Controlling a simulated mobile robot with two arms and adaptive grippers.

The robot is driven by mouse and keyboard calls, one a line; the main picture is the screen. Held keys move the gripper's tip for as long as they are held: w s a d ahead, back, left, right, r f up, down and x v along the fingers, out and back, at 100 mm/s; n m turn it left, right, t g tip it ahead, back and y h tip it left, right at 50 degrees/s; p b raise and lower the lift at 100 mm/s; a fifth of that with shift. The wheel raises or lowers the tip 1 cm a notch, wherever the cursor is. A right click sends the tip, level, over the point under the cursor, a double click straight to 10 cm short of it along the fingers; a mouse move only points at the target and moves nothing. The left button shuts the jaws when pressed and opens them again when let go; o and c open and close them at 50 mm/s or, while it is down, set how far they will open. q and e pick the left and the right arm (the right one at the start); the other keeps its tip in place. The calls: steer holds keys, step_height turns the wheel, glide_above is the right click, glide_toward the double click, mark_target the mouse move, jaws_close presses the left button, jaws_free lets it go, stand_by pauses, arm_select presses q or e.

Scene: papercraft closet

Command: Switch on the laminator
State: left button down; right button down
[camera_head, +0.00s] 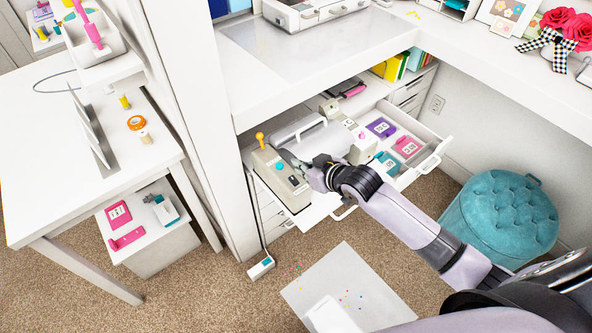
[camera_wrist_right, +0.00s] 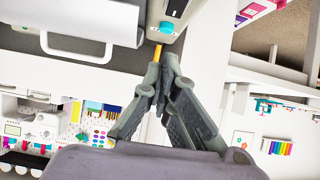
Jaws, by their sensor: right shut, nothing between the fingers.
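A cream machine that looks like the laminator (camera_head: 287,187) sits on a pulled-out shelf under the counter. It has a white handle on top, an orange-knobbed lever (camera_head: 260,138) and a teal button (camera_head: 279,167) on its near left end. In the right wrist view the teal button (camera_wrist_right: 166,27) shows on the end panel, just beyond my fingertips. My right gripper (camera_head: 288,158) is shut and empty beside that end. In the right wrist view, the fingertips of my right gripper (camera_wrist_right: 165,55) partly cover an orange part. Contact cannot be told. My left gripper is out of view.
An open drawer (camera_head: 440,146) with purple, pink and teal items lies right of the machine. The counter (camera_head: 330,62) overhangs behind it, and a white post (camera_head: 205,95) stands left. A teal ottoman (camera_head: 500,215) is at the right. A light sheet (camera_head: 350,285) lies on the carpet.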

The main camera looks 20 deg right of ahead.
mark_target(295, 180)
steer(key=f, duration=0.1)
steer(key=w+f, duration=0.2)
steer(key=shift+a+f, duration=0.25)
steer(key=shift+a, duration=0.15)
steer(key=shift+w+f, duration=0.2)
steer(key=shift+f, duration=0.6)
steer(key=shift+w+r+p, duration=0.1)
steer(key=shift+p, duration=0.45)
steer(key=shift+w+a+g+p, duration=0.15)
steer(key=shift+g+p, duration=0.25)
steer(key=shift+p, duration=0.3)
steer(key=shift+f+b, duration=0.4)
